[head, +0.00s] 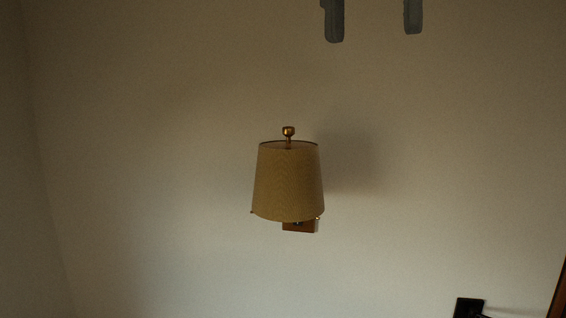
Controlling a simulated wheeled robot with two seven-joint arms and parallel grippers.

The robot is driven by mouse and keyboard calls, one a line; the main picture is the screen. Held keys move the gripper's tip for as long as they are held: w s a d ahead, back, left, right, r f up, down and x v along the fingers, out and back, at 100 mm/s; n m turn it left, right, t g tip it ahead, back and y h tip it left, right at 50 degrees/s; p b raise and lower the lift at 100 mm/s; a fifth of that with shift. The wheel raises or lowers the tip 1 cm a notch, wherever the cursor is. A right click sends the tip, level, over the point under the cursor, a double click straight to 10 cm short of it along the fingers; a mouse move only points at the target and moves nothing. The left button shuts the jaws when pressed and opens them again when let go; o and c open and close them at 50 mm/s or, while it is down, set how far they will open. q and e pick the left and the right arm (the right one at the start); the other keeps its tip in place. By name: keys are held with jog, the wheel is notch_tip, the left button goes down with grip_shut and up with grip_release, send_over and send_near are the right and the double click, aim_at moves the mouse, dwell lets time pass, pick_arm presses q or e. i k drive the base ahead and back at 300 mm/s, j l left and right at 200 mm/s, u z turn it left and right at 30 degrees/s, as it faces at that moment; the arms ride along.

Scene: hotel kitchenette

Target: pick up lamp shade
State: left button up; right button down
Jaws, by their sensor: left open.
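The lamp shade (288,183) is tan, tapered and upright, in the middle of the head view. It sits on a wall lamp with a brass knob (288,131) above it and a small brown wall mount (300,226) showing below it. My left gripper (373,18) shows only as two grey fingertips at the top edge, to the right of the shade and above it in the picture. The fingers are apart with nothing between them, and they do not touch the shade. The rest of that gripper is out of frame. My right gripper is not in view.
A plain pale wall (170,120) fills the background, with a corner at the left. A small black object (468,307) shows at the bottom right, and a dark brown edge (558,290) at the far right. The space around the shade looks clear.

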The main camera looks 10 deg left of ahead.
aim_at(288, 186)
jog(key=i+j, duration=0.35)
jog(key=i, duration=0.15)
jog(key=i+j, duration=0.3)
jog(key=i, duration=0.25)
